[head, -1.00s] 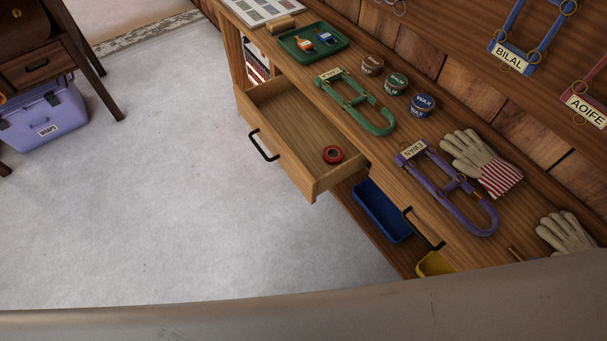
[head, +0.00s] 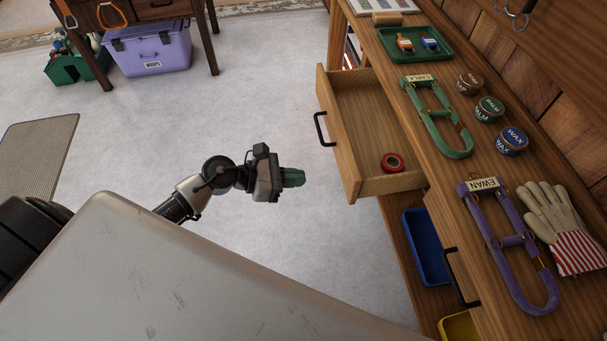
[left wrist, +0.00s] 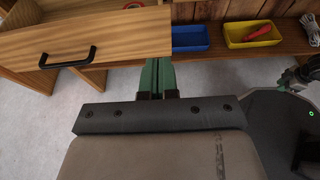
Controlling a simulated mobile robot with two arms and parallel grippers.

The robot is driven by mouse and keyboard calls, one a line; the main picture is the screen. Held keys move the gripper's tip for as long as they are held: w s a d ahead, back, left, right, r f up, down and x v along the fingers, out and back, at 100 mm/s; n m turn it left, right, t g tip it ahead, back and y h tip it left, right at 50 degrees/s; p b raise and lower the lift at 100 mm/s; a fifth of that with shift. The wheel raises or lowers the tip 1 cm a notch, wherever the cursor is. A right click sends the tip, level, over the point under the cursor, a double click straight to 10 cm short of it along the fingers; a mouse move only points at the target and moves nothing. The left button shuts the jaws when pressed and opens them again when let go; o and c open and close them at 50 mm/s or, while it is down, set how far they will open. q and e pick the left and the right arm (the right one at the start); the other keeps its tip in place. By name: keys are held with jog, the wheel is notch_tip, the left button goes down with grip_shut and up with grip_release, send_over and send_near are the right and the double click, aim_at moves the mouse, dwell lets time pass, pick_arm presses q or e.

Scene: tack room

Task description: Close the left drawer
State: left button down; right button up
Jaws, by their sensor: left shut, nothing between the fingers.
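The left drawer (head: 347,131) of the wooden bench is pulled well out, with a black bar handle (head: 322,129) on its front. A roll of red tape (head: 393,162) lies inside it. My left gripper (head: 299,178) is shut and empty, with green fingertips, in front of the drawer and a little apart from it. In the left wrist view the drawer front (left wrist: 125,38) with its handle (left wrist: 68,58) stands ahead, and my gripper's fingertips (left wrist: 157,78) point just below its right end.
The bench top (head: 455,185) carries a green tray (head: 415,43), tins, halters and a glove. Another drawer handle (head: 462,279) is at lower right. Blue (head: 427,247) and yellow (head: 458,326) bins sit on the lower shelf. Open floor lies left of the bench.

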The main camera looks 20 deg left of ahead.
pick_arm(q)
jog(key=p, duration=0.1)
send_near(391, 175)
jog(key=shift+s+a+f, duration=0.1)
jog(key=shift+s+a, duration=0.3)
jog(key=shift+a, duration=0.2)
jog(key=shift+s+a+f, duration=0.1)
jog(key=shift+s+a, duration=0.3)
jog(key=shift+a, duration=0.15)
pick_arm(e)
jog(key=shift+s+d+r, duration=0.1)
jog(key=shift+s+r, duration=0.35)
pick_arm(q)
jog(key=w+d, duration=0.2)
jog(key=d, duration=0.1)
jog(key=w+d, duration=0.2)
jog(key=d, duration=0.1)
jog(key=w+d+b, duration=0.1)
jog(key=w+d, duration=0.2)
jog(key=d, duration=0.1)
jog(key=shift+d, duration=0.15)
pick_arm(e)
jog(key=shift+f, duration=0.5)
